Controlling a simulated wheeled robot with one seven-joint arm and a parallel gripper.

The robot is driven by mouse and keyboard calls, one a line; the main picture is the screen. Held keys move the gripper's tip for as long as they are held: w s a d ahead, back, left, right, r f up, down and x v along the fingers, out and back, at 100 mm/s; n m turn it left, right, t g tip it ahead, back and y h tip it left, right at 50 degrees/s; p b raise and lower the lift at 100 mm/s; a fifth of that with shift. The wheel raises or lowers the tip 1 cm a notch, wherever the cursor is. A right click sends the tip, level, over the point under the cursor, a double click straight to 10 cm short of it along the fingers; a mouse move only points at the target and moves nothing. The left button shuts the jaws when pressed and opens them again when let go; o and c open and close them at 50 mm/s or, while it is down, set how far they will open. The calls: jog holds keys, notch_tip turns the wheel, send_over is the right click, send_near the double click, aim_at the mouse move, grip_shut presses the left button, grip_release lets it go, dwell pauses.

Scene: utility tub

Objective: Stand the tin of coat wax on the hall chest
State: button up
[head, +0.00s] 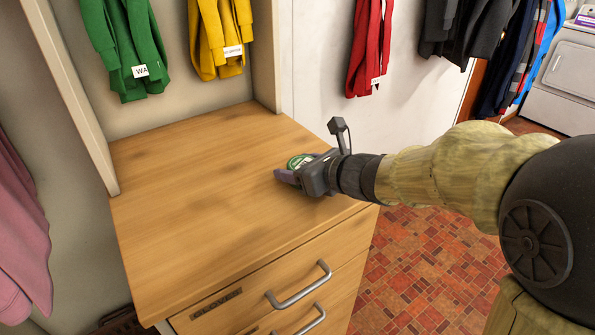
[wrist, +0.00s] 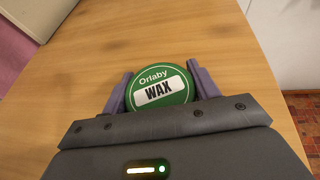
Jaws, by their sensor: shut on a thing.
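The tin of coat wax (wrist: 160,86) is round and green, with a white label reading "Orlaby WAX" on its lid. In the wrist view it sits between the two purple fingers of my gripper (wrist: 160,90), which is shut on it. In the head view the tin (head: 299,161) shows partly behind my gripper (head: 290,172), over the right part of the hall chest (head: 190,190). The chest has a bare wooden top. I cannot tell whether the tin's underside touches the top.
The chest top is clear to the left and behind the tin. Drawers with metal handles (head: 299,286) face the front. Green (head: 126,45) and yellow (head: 221,38) garments hang above the back edge. A red garment (head: 370,48) hangs on the white wall to the right.

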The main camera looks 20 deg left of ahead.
jog(key=o, duration=1)
jog(key=shift+s, duration=0.1)
jog(key=shift+s+d+r, duration=0.15)
jog(key=shift+d+r, duration=0.15)
jog(key=shift+d, duration=0.05)
jog(key=p+v, duration=0.2)
jog(key=v, duration=0.8)
jog(key=shift+d, duration=0.1)
jog(key=shift+s+d+r, duration=0.1)
jog(key=shift+s+d, duration=0.15)
jog(key=shift+d, duration=0.05)
